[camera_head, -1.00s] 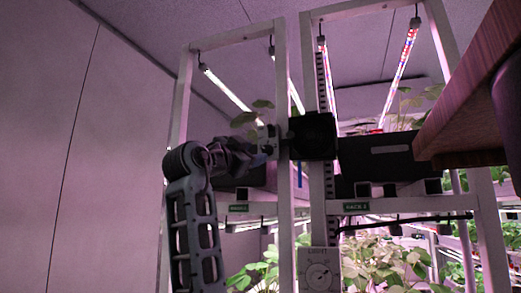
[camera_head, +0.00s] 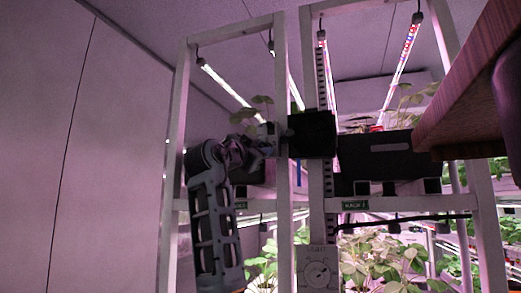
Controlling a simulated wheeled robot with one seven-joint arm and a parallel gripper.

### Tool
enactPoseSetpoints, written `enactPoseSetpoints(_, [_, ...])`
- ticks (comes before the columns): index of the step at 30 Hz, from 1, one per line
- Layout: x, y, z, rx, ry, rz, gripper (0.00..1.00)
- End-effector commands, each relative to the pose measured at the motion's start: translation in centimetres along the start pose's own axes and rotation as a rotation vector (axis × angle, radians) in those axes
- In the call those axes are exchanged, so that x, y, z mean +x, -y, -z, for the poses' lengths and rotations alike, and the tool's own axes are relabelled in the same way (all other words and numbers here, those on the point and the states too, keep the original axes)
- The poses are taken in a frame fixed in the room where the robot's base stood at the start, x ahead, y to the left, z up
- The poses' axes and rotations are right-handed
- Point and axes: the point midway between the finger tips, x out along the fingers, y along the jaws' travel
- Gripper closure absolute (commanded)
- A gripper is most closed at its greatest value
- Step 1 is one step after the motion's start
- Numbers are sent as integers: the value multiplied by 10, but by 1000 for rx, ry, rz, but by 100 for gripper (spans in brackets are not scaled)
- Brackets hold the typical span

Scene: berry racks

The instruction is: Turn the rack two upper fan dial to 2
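My gripper (camera_head: 272,140) is at the upper left, level with a black box (camera_head: 312,135) on the rack post. Its end is very near the left side of this box; I cannot tell whether it touches. The fingers are small and dark, so I cannot tell whether they are open or shut. The box may be the upper fan unit, but no fan dial or its setting is readable. A green label, which seems to read RACK 2 (camera_head: 355,205), is on the crossbar below. A white panel with a round dial (camera_head: 318,273), seemingly marked LIGHT, is lower on the post.
White rack posts (camera_head: 284,80) stand on both sides of my gripper. A long black planter (camera_head: 385,157) is right of the box. A wooden board (camera_head: 475,95) juts in at the upper right. Leafy plants (camera_head: 375,255) fill the lower shelf. Bare wall is at the left.

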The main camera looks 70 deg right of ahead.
Motion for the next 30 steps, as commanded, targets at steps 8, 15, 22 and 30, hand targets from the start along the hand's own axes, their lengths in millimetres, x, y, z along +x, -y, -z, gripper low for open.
enactPoseSetpoints(8, [0, 0, 0, 0, 0, 0, 100])
enactPoseSetpoints(15, [0, 0, -1, 12, 0, -6, 100])
enactPoseSetpoints(22, [-1, 0, -2, 94, -2, -38, 100])
enactPoseSetpoints(30, [-1, 2, -2, 297, -6, -117, 100])
